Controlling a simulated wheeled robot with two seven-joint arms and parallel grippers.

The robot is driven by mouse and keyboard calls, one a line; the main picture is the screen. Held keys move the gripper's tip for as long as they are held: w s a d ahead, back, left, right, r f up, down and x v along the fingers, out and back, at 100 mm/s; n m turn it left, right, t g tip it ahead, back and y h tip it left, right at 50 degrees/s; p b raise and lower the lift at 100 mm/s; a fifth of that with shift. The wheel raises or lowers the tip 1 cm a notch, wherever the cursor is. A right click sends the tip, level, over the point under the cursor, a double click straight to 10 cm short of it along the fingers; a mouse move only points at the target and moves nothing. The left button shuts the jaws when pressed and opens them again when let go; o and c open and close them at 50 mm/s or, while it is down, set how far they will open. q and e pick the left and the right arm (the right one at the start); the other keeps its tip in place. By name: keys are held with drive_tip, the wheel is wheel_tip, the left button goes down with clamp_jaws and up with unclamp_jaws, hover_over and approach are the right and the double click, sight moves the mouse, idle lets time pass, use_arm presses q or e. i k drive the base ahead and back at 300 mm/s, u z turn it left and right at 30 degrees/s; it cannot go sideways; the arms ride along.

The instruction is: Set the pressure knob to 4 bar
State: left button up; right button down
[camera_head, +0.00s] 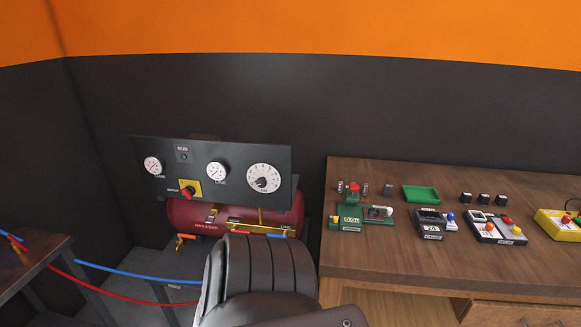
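The dark control panel (225,158) stands upright above a red compressor tank (190,215). At its right is a large white dial (264,174) with marks around its edge and a dark knob (262,183) at its centre, probably the pressure knob; its numbers and setting are too small to read. A gauge that appears labelled LINE (217,173) is left of it, and another gauge (153,166) is at the far left. Neither of my grippers shows; a grey and dark part of my arm rises from the bottom centre, below the panel, and hides what is behind it.
A red switch on a yellow plate (189,189) sits low on the panel, with a green lamp (184,157) above. Blue (130,272) and red hoses (110,292) run at lower left. A wooden bench (390,255) at right holds several small devices and a green tray (421,204).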

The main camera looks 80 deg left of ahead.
sight(261, 183)
drive_tip(key=i, duration=1.15)
drive_tip(key=u, duration=1.65)
